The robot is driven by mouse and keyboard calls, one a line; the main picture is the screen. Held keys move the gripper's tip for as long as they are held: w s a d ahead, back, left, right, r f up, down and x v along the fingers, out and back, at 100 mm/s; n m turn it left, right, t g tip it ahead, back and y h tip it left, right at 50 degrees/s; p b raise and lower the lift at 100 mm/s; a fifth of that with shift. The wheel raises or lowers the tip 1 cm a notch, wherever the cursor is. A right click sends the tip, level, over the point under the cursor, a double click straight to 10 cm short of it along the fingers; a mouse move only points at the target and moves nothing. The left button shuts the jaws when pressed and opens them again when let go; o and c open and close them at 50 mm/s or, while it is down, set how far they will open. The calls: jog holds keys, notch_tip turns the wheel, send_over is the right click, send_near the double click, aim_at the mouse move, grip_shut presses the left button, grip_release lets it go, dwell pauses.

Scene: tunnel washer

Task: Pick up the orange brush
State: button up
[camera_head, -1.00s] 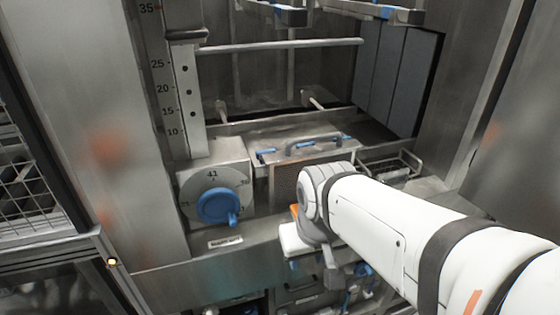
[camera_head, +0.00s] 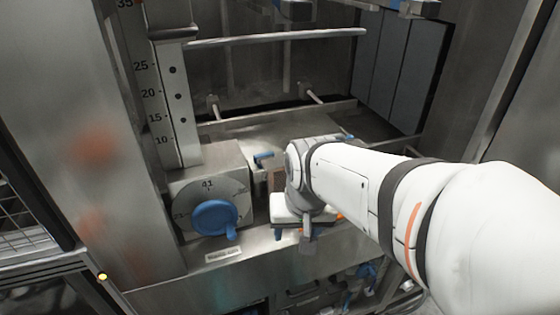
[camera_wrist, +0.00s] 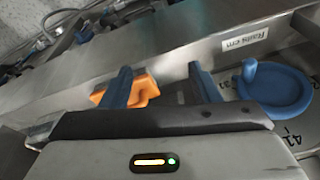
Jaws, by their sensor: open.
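The orange brush (camera_wrist: 145,90) lies on the steel ledge in the wrist view. The left finger passes in front of it, so orange shows on both sides of that finger. A dark part, perhaps its bristles, shows between the fingers, but I cannot tell for sure. My gripper (camera_wrist: 161,82) is open, with its two blue fingers apart; I see no grip on the brush. In the head view, my gripper (camera_head: 291,234) is over the front ledge, and my wrist hides most of what is beneath it. A small orange patch shows there just right of the wrist.
A blue knob (camera_head: 215,217) on a numbered dial stands left of my gripper; it also shows in the wrist view (camera_wrist: 273,86). A label (camera_wrist: 244,40) is on the ledge. A vertical scale (camera_head: 172,95) rises behind the dial. Pipes and fittings lie below the ledge.

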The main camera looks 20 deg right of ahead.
jog(key=shift+o, duration=1.4)
jog(key=w+d+r+m+p, duration=0.1)
jog(key=w+d+m+p, duration=0.1)
jog(key=w+d+m, duration=0.2)
jog(key=shift+w+d+r+m+p, duration=0.15)
jog(key=shift+w+d+m+p, duration=0.15)
jog(key=shift+m, duration=0.9)
jog(key=shift+o, duration=1.2)
jog(key=w+d+m, duration=0.1)
jog(key=d+m, duration=0.1)
jog(key=w+d+m+p, duration=0.1)
jog(key=d+m, duration=0.1)
jog(key=w+d+f+m+p, duration=0.1)
jog(key=d+m, duration=0.1)
jog(key=m, duration=0.1)
jog(key=shift+w, duration=0.3)
jog(key=f, duration=0.1)
jog(key=f+m, duration=0.1)
jog(key=w+d+f, duration=0.1)
jog(key=shift+p, duration=0.3)
jog(key=shift+p+x, duration=0.3)
jog(key=shift+x, duration=2.3)
